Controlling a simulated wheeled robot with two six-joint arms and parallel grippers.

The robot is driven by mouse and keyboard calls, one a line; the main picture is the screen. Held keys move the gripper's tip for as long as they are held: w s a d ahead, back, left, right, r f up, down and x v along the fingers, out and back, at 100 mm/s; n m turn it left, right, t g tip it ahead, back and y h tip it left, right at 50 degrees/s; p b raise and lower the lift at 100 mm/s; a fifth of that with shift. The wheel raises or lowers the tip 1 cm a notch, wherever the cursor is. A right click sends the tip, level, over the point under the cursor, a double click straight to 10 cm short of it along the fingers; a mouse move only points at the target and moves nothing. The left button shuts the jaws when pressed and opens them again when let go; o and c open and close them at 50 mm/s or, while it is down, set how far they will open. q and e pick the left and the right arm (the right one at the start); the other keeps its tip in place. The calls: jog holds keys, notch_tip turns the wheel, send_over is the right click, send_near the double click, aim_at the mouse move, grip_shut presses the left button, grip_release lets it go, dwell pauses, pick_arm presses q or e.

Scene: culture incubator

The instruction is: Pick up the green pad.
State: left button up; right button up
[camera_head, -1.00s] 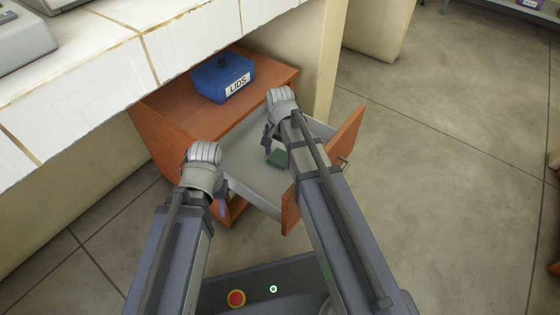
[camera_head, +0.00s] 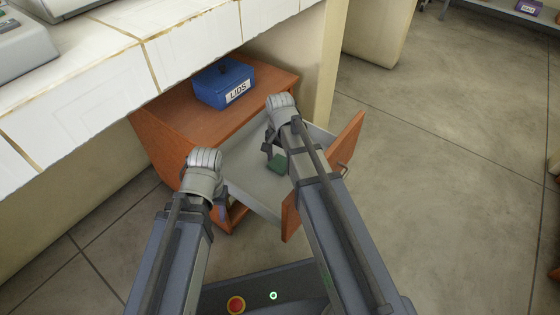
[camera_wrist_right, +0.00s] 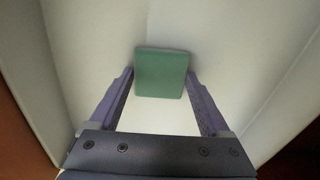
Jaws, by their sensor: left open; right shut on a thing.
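The green pad (camera_head: 278,163) is a small square block inside the open drawer (camera_head: 252,183). In the right wrist view the pad (camera_wrist_right: 161,72) sits between the fingertips of my right gripper (camera_wrist_right: 161,80), which is shut on it. In the head view my right gripper (camera_head: 268,150) reaches down into the drawer, partly hidden by its own arm. Whether the pad touches the drawer floor, I cannot tell. My left gripper (camera_head: 222,204) is open and empty at the drawer's near left side; its fingers are partly hidden by the wrist.
The drawer's wooden front (camera_head: 345,150) stands to the right of my right arm. A blue box marked LIDS (camera_head: 224,82) stands on the wooden cabinet (camera_head: 185,112). A white tiled counter (camera_head: 90,85) overhangs at the left.

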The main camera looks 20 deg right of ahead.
aim_at(280, 163)
notch_tip(280, 163, up, 10)
jog(key=p, duration=0.9)
jog(key=shift+p, duration=0.4)
